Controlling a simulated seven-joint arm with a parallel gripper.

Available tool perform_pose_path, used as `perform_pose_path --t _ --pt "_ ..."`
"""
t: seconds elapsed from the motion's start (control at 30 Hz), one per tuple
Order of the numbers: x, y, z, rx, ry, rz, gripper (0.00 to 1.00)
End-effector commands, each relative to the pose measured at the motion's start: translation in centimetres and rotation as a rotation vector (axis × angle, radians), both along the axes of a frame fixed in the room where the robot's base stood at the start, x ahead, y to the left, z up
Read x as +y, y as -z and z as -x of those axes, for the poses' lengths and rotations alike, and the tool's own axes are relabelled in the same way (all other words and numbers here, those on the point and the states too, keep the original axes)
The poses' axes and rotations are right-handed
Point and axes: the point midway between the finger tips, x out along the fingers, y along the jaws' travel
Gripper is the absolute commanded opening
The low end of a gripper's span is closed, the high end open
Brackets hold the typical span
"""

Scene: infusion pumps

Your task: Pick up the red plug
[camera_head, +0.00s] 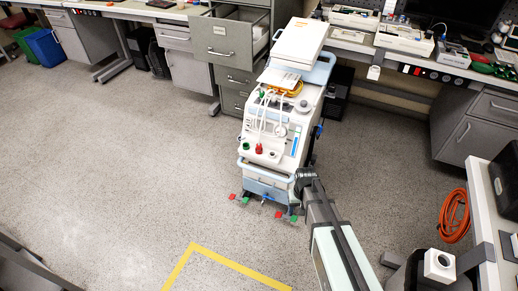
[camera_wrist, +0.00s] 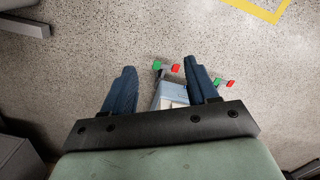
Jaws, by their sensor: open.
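The red plug (camera_head: 259,148) is a small red piece on the front panel of the white and light-blue wheeled pump cart (camera_head: 272,182), beside a green piece (camera_head: 246,146). White cables hang above it. My gripper (camera_head: 303,180) is at the lower right of the cart's front, to the right of and lower in the picture than the plug. In the wrist view my gripper (camera_wrist: 160,72) is open, its two blue fingers apart with nothing held. Part of the cart (camera_wrist: 172,94) shows between and beyond the fingers. The plug does not show in the wrist view.
The cart's feet have red and green ends (camera_head: 293,218). Grey drawers (camera_head: 228,42) stand behind the cart, one pulled open. A bench with devices (camera_head: 404,38) is at the back right, an orange cable coil (camera_head: 454,215) at right. The floor left of the cart is clear.

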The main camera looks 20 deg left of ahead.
Motion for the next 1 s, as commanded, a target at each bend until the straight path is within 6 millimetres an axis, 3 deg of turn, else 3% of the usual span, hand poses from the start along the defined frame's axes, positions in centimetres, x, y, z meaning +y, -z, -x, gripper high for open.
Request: perform_pose_path --t 0.03,0.1,0.5,0.73,0.9,1.0 --pt "2.3 -1.1 -2.0 -0.023 -0.019 -0.014 0.58" --pt "4.8 -2.7 -3.9 -0.049 -0.040 -0.032 0.58" --pt "18.8 -13.9 -14.1 -0.176 -0.200 -0.129 0.58" --pt "24.0 -19.0 -20.2 -0.210 -0.308 -0.161 0.58" --pt "26.0 -18.8 -22.6 -0.186 -0.430 -0.160 0.58" --pt "26.2 -18.6 -22.6 -0.168 -0.524 -0.158 0.58"
